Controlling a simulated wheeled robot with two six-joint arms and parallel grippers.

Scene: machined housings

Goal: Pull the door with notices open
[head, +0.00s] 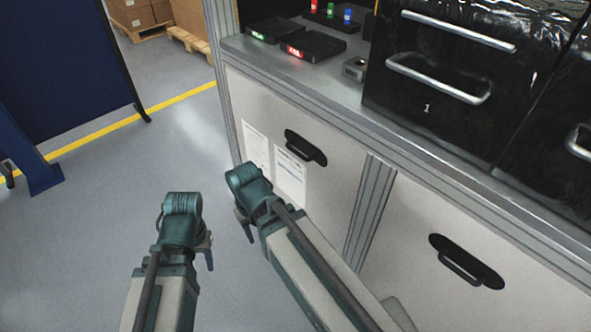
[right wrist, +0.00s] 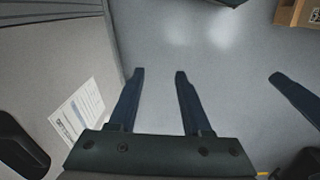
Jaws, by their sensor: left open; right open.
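The door with notices (head: 335,195) is the pale left-hand panel under the counter, and it looks shut. Two paper notices, a left one (head: 256,146) and a right one (head: 290,176), are stuck on it, beside its black recessed handle (head: 305,148). My right gripper (head: 246,228) is in front of the door's lower left part, below the notices; its open, empty fingers show in the right wrist view (right wrist: 159,72). There the handle (right wrist: 18,147) and a notice (right wrist: 78,115) lie to the left. My left gripper (head: 208,258) is open over the floor, farther left, partly hidden.
A second panel with a black handle (head: 466,262) is to the right. The counter (head: 335,80) above bears black trays (head: 313,46) and black drawers (head: 450,75). A dark blue partition (head: 60,75) stands at the left. The floor (head: 105,190) between is clear.

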